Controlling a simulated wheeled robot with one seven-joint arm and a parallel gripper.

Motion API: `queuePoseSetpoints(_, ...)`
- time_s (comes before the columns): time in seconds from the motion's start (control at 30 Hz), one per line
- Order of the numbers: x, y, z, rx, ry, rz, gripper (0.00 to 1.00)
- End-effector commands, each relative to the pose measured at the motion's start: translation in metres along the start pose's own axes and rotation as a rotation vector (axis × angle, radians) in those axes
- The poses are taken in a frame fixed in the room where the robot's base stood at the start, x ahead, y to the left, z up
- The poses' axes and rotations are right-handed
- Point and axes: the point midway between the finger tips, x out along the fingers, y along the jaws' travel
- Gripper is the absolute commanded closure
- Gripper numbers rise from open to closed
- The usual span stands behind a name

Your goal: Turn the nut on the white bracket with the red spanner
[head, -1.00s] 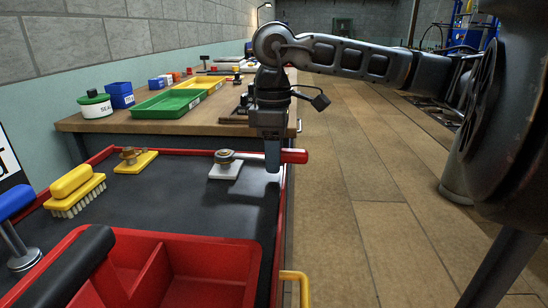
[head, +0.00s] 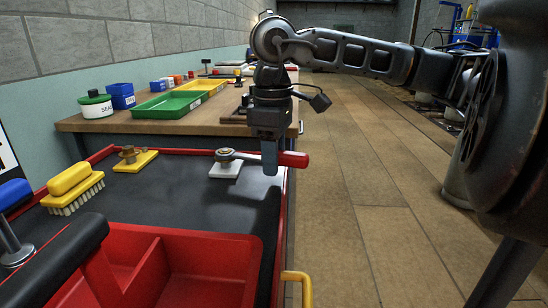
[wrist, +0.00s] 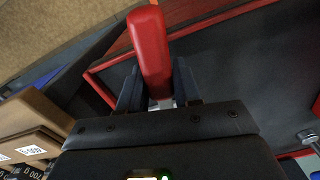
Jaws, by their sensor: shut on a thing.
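The white bracket (head: 226,171) lies on the dark top of the red cart, with a brownish nut (head: 226,152) standing on it. The red spanner (head: 294,159) lies about level, its metal head at the nut and its red handle pointing right past the cart's edge. Whether the head fully encloses the nut is too small to tell. My gripper (head: 269,170) points down and is shut on the spanner between head and handle. In the wrist view the red handle (wrist: 150,50) rises from between my gripper's fingers (wrist: 158,92); the nut cannot be made out there.
A yellow bracket (head: 135,161) with a nut and a yellow brush (head: 73,188) lie to the left. A red divided tray (head: 165,270) stands in front. Behind is a wooden bench (head: 150,122) with green and yellow trays. Open floor lies right.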

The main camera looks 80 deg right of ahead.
Motion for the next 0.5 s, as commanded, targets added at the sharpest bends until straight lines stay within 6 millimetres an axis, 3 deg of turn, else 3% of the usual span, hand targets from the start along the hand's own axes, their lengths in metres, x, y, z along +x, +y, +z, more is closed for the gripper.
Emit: queuePoseSetpoints(0.5, -0.017, 0.001, 0.0, -0.001, 0.0, 0.002, 1.0)
